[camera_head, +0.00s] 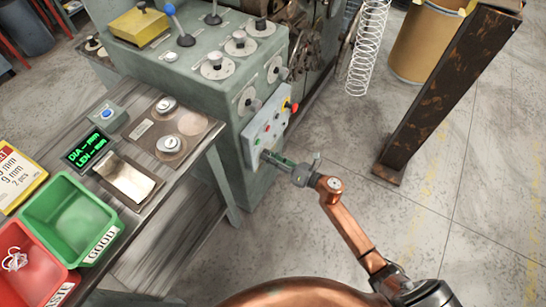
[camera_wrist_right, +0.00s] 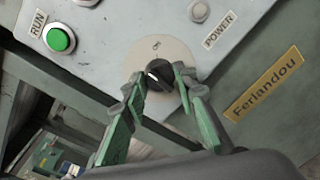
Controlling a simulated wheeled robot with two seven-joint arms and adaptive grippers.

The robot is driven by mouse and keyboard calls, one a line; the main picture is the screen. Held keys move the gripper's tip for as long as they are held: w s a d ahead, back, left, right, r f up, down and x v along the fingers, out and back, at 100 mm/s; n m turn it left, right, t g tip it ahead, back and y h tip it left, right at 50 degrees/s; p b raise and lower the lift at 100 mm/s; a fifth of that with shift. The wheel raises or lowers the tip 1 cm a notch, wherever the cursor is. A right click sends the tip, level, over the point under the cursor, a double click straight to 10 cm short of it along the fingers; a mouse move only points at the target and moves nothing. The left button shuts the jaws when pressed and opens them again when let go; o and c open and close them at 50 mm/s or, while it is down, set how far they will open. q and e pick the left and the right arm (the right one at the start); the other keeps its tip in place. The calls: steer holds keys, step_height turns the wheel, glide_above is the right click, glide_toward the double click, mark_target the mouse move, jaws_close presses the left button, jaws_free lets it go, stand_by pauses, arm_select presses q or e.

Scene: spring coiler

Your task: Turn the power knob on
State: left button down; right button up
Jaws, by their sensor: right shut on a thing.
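The power knob (camera_wrist_right: 157,75) is a black rotary knob on a round beige plate (camera_wrist_right: 178,56) in the right wrist view, beside a POWER label. My right gripper (camera_wrist_right: 155,82) has its green fingers on both sides of the knob and is shut on it. The knob's pointer mark is partly hidden by the fingers. In the head view my right gripper (camera_head: 268,157) reaches the lower part of the grey control panel (camera_head: 262,128), where the knob is hidden behind it. My left gripper is not in view.
A green RUN button (camera_wrist_right: 58,39) is near the knob. The machine (camera_head: 195,70) has several dials and levers on top. A table with a green bin (camera_head: 70,213) and red bin (camera_head: 25,262) stands at left. A rusty post (camera_head: 450,90) stands at right.

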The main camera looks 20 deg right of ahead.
arm_select(q)
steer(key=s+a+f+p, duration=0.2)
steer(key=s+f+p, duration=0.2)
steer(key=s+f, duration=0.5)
steer(key=shift+p, duration=0.35)
arm_select(e)
steer(key=shift+w+d+r+m, duration=0.1)
steer(key=shift+d+m, duration=0.05)
steer(key=shift+m, duration=1.9)
steer(key=shift+w+d+r+m, duration=0.1)
steer(key=shift+d+m, duration=0.05)
steer(key=shift+m, duration=1.9)
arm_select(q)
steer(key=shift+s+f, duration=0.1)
arm_select(e)
steer(key=shift+g+y, duration=0.3)
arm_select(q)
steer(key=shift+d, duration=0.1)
arm_select(e)
steer(key=o, duration=0.9)
steer(key=shift+c, duration=0.2)
steer(key=o, duration=0.3)
steer(key=shift+s+a+f, duration=0.1)
steer(key=shift+a, duration=0.05)
